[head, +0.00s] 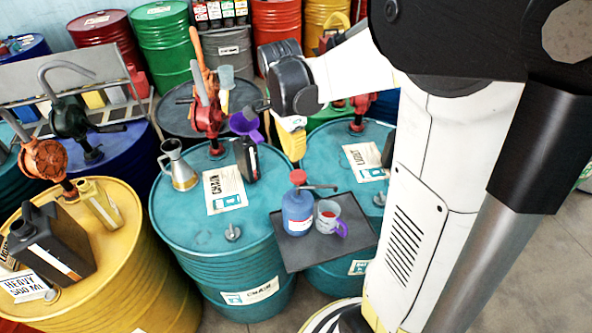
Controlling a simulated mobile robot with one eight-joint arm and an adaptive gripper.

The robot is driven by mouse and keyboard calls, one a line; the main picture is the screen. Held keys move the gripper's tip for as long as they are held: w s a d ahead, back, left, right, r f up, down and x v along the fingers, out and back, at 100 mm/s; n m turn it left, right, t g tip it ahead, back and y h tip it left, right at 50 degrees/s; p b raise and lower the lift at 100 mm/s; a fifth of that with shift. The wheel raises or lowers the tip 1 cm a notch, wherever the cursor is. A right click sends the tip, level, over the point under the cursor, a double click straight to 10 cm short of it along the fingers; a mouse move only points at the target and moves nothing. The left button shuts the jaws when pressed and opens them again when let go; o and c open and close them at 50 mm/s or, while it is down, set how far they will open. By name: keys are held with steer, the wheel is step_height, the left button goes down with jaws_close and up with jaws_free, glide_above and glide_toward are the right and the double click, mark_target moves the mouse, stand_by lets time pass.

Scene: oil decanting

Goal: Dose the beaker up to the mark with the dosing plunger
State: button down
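The dosing plunger is a blue bottle (298,214) with a red pump head (298,177) and a thin spout reaching right. It stands upright on a dark tray (290,257). The beaker (327,212) is a clear cup with a purple handle, standing right beside the bottle under the spout's side. Something red shows inside or on it; its level and mark are too small to read.
The tray sits across the fronts of two teal drums. On the left teal drum are a metal jug (181,168), a black bottle (246,160), a purple funnel (245,126) and a red hand pump (207,115). A yellow drum (125,275) carries a black canister (52,243).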

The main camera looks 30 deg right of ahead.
mark_target(296, 176)
steer(key=shift+f, duration=0.2)
steer(key=shift+d+f+b, duration=0.2)
steer(key=shift+f+b, duration=1.05)
steer(key=shift+f, duration=0.4)
steer(key=shift+d+f+b, duration=0.2)
steer(key=shift+f+b, duration=1.05)
steer(key=shift+f, duration=0.4)
steer(key=shift+f, duration=0.1)
step_height(296, 176, down, 3)
steer(key=b, duration=0.3)
steer(key=shift+f, duration=0.15)
steer(key=shift+r+p, duration=0.25)
steer(key=shift+p, duration=0.05)
steer(key=a, duration=0.1)
steer(key=a+r, duration=0.1)
steer(key=a, duration=0.1)
steer(key=shift+w, duration=0.1)
step_height(296, 176, up, 12)
steer(key=a, duration=0.1)
